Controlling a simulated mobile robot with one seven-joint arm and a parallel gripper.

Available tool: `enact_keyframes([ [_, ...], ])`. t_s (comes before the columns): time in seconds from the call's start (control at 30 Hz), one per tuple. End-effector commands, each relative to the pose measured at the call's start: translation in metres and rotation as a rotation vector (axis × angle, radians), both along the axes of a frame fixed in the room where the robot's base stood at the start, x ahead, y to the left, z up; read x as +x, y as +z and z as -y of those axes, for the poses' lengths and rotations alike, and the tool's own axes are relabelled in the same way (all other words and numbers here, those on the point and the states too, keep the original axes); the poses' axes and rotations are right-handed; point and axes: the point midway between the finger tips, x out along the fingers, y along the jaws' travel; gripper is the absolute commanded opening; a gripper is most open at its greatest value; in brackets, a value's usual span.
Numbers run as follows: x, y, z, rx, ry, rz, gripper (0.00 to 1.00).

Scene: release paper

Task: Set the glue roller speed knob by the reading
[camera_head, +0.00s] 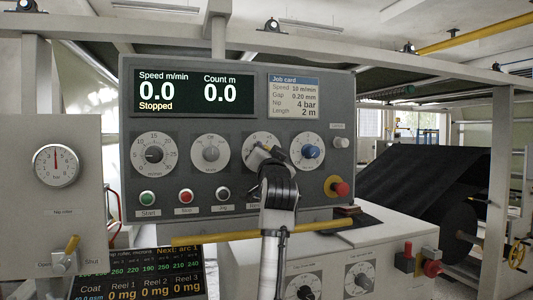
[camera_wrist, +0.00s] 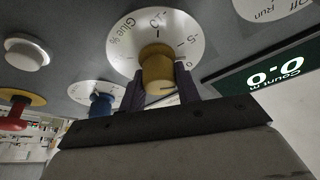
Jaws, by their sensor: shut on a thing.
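My gripper (camera_head: 266,155) reaches up to the third dial on the grey control panel (camera_head: 230,125). In the wrist view, which is upside down, the gripper (camera_wrist: 160,90) is shut on a brass-coloured knob (camera_wrist: 157,64) on a white dial (camera_wrist: 122,40) marked "Glue %". The knob's pointer is hard to read. In the head view the gripper hides most of this dial. The display (camera_head: 193,92) reads speed 0.0, count 0.0, "Stopped". The job card (camera_head: 294,97) lists speed 10 m/min, gap 0.20 mm, nip 4 bar, length 2 m.
A blue knob (camera_head: 311,152) sits close right of my gripper, above a red emergency knob (camera_head: 340,188). Two dials stand to the left, above push buttons. A lower screen (camera_head: 140,285) reads 0 mg for three reels. A yellow bar (camera_head: 215,239) crosses below the panel.

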Motion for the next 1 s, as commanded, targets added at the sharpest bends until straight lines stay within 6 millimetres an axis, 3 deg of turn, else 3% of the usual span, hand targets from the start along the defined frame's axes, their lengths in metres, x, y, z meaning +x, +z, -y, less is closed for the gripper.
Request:
enact_keyframes([
  [0.5,0.0003,-0.0007,0.0006,0.315,0.001,-0.103,0.09],
  [1.0,0.0003,-0.0007,0.0017,0.369,-0.001,-0.120,0.09],
])
